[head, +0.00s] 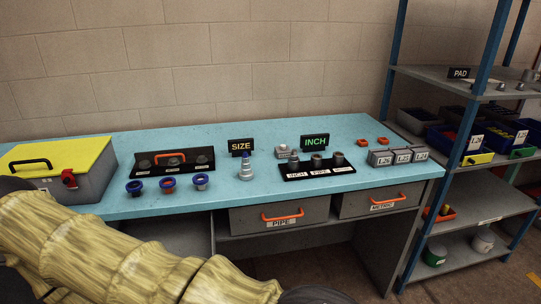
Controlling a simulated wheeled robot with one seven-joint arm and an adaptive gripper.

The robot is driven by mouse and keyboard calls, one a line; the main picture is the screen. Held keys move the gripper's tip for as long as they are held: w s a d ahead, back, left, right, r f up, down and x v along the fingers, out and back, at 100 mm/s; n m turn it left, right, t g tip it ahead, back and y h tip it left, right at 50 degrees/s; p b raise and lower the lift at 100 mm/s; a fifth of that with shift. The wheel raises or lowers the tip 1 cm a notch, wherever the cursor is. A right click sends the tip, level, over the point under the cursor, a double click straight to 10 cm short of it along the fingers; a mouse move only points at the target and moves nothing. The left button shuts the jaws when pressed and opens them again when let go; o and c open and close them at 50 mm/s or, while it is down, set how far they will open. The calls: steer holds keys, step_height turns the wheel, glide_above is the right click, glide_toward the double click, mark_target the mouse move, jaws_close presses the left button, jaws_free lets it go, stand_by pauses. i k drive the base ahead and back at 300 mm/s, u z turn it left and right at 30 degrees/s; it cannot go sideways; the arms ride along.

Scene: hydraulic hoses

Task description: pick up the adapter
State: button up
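No part is labelled as the adapter, so I cannot tell for sure which one it is. A stepped silver metal fitting (246,168) stands upright on the blue bench top, in front of the SIZE sign (241,146). To its right, a black INCH tray (318,172) holds several upright grey metal fittings, one of them (317,160) near its middle. A small grey metal piece (284,151) sits behind that tray. My gripper is not clearly in view; a large yellowish, wood-textured arm-like shape fills the lower left.
The bench (225,193) also carries a yellow-lidded box (60,160), a black tray with an orange handle (171,160), blue-rimmed rings (168,184), grey labelled blocks (402,157) and the INCH sign (314,140). Drawers (280,216) sit below. A blue-posted shelf (470,190) stands at right.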

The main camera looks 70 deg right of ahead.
mark_target(293, 157)
steer(key=k, duration=1.2)
steer(key=z, duration=1.5)
steer(key=i, duration=0.5)
